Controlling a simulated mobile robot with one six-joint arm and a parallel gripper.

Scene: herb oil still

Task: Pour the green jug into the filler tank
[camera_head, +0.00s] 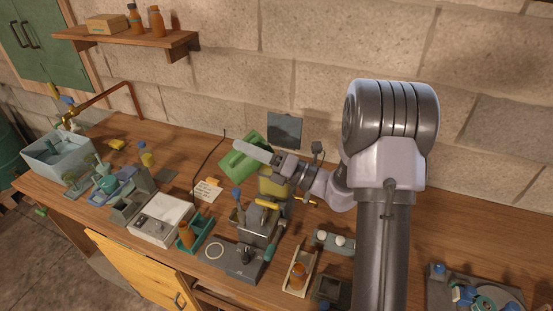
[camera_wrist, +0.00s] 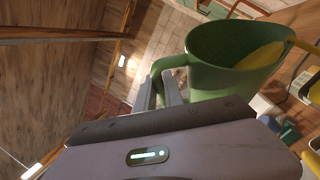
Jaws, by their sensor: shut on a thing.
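The green jug (camera_head: 240,161) is held up above the bench and looks tilted in the head view. My gripper (camera_head: 273,158) is shut on its handle; the wrist view shows the fingers (camera_wrist: 165,88) at the handle beside the jug's body (camera_wrist: 222,85). Yellow liquid (camera_wrist: 258,56) shows inside the jug, towards its right side. A yellowish box-shaped tank (camera_head: 273,187), apparently the filler tank, stands just below and right of the jug, behind the grey filler unit (camera_head: 257,223). The tank's opening is partly hidden by my gripper and wrist.
A dark upright panel (camera_head: 285,130) stands behind the jug near the wall. A paper note (camera_head: 207,190) and thin dark cable are left of the tank. A white scale (camera_head: 160,218) and teal tray (camera_head: 195,235) stand front left. Bench space at the right back is clear.

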